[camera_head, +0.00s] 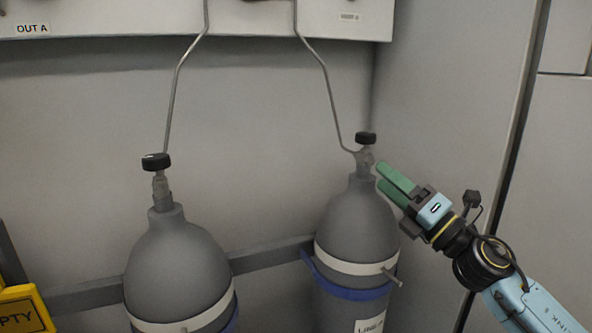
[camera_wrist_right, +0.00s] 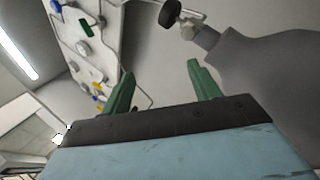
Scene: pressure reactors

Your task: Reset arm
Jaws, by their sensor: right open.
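My right gripper (camera_head: 382,182) has green fingers and comes in from the right in the head view, beside the valve of the right gas cylinder (camera_head: 352,222). In the right wrist view the gripper (camera_wrist_right: 158,85) is open, with nothing between its fingers. The cylinder's black valve knob (camera_head: 366,138) also shows in the wrist view (camera_wrist_right: 170,13), beyond the fingertips and up to the right. Whether the fingers touch the cylinder cannot be told from the head view, but they look apart from the knob. My left gripper is not in view.
A left gas cylinder (camera_head: 178,265) with a black knob (camera_head: 156,161) stands against the wall. Thin metal pipes (camera_head: 174,95) run up from both valves to a panel (camera_head: 120,18). A yellow sign (camera_head: 22,308) is at lower left. A wall rises behind my right arm.

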